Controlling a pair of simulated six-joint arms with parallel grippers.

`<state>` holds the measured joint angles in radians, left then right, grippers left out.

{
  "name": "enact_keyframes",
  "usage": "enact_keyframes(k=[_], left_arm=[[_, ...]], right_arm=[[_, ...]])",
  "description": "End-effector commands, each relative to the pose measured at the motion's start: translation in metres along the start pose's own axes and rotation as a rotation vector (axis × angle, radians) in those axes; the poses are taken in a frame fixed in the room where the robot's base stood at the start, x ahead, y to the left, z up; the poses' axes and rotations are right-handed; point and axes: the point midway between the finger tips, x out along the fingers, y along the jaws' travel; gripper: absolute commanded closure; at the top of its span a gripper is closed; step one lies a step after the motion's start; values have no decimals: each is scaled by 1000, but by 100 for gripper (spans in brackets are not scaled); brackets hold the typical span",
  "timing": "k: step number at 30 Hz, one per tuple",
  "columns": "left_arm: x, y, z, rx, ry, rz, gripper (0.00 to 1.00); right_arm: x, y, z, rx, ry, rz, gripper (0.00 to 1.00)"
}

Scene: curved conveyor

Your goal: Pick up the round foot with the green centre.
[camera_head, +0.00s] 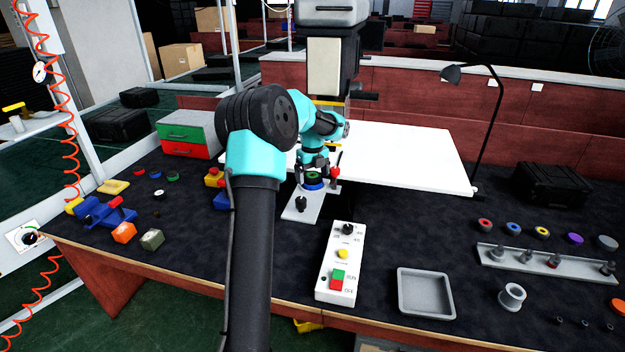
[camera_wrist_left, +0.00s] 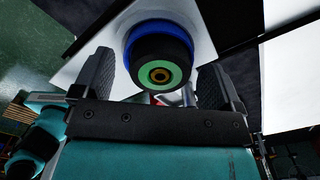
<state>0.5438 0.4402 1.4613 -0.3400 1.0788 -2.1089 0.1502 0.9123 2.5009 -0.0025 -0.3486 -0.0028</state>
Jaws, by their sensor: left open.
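A black round foot with a green centre (camera_wrist_left: 158,72) sits in a blue ring (camera_wrist_left: 130,38) in the left wrist view. In the head view the foot (camera_head: 313,174) and ring (camera_head: 312,185) are at the far end of a light grey plate (camera_head: 298,212). My left gripper (camera_head: 315,164) is directly over the foot. In the left wrist view its two fingers (camera_wrist_left: 158,62) stand apart, one on each side of the foot; I cannot tell whether they touch it. A smaller green-centred dark round piece (camera_head: 173,176) lies on the table at left. My right gripper is not in view.
A red knob (camera_head: 335,172) stands close right of the gripper, and a black knob (camera_head: 300,203) is on the plate. A white control box (camera_head: 341,265) and an empty grey tray (camera_head: 425,291) are in front. A white board (camera_head: 410,155) lies behind.

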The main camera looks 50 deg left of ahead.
Motion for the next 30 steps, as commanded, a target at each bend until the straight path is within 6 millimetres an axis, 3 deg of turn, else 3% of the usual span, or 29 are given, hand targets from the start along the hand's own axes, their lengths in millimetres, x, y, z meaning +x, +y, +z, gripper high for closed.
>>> enact_keyframes(k=[9,26,30], left_arm=[[0,0,0,0,0,-1,9],[-1,0,0,0,0,-1,61],[-1,0,0,0,0,-1,63]], right_arm=[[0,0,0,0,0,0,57],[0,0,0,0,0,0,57],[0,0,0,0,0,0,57]])
